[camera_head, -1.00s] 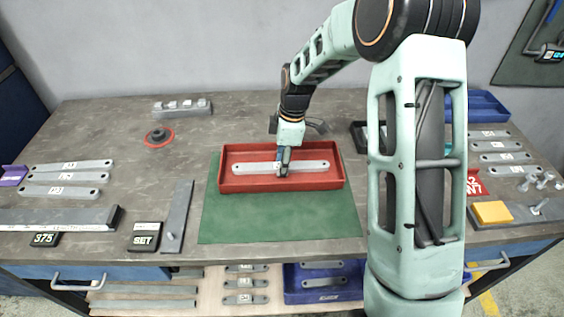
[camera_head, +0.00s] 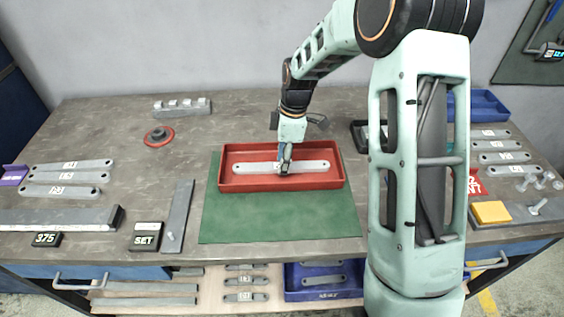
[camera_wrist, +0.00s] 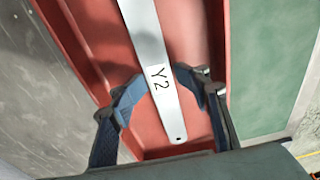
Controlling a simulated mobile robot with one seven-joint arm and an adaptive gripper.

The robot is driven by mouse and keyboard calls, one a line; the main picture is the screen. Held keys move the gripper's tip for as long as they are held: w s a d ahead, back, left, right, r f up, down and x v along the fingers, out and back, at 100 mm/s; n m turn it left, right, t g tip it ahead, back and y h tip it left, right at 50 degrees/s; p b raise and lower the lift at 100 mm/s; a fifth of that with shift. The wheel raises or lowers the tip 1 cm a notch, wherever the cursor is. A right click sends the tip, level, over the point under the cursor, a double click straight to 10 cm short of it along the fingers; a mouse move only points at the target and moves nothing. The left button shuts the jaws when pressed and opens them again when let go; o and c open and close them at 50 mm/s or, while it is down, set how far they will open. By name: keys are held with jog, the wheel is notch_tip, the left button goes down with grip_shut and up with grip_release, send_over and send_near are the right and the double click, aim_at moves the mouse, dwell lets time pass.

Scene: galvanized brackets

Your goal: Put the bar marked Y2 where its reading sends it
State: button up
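The bar marked Y2 (camera_wrist: 158,76) is a flat grey strip with a hole near each end. It lies lengthwise in the red tray (camera_head: 342,174), which also shows in the head view as the bar's (camera_head: 314,167) surroundings. In the wrist view its label reads upright along the bar. My gripper (camera_wrist: 160,76) points down over the bar near its middle, with a blue-grey finger beside each long edge. The fingers look parted and close to the edges; any contact is hard to make out. The bar appears to rest on the tray floor.
The tray stands on a green mat (camera_head: 280,222). A 375 display (camera_head: 46,239) and SET block (camera_head: 146,236) stand front left. Labelled bars lie left (camera_head: 68,178) and right (camera_head: 495,146). A blue bin (camera_head: 480,106) is back right. A lower shelf holds bars and a blue bin (camera_head: 325,292).

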notch_tip(320, 180, up, 12)
jog(key=d, duration=0.1)
jog(key=shift+d+f, duration=0.2)
jog(key=shift+f, duration=0.05)
jog(key=shift+w, duration=0.1)
